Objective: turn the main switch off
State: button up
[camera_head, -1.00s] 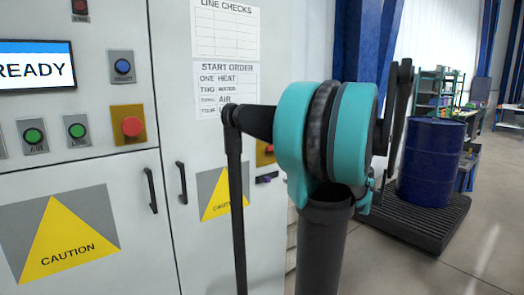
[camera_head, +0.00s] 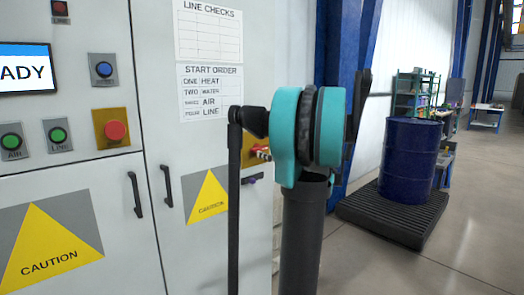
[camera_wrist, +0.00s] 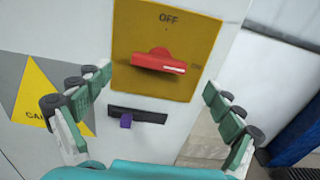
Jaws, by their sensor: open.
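The main switch is a red rotary knob (camera_wrist: 160,61) on a yellow plate (camera_wrist: 150,22). Its white mark points right, toward the ON label, and OFF is printed at the top. In the head view the yellow plate (camera_head: 250,153) is mostly hidden behind my arm. My gripper (camera_wrist: 158,84) is open and empty. Its green-padded fingers show on either side of the lower part of the plate, apart from the knob. My gripper is hidden behind my arm in the head view.
Below the switch is a dark slot with a purple tab (camera_wrist: 126,120). The cabinet also has a red button (camera_head: 115,130), green buttons (camera_head: 57,135), a blue button (camera_head: 104,69) and door handles (camera_head: 135,194). A blue drum (camera_head: 409,160) stands on a black pallet to the right.

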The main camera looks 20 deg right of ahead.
aim_at(261, 148)
jog(key=shift+x, duration=2.75)
jog(key=shift+c, duration=0.2)
jog(key=c, duration=1.1)
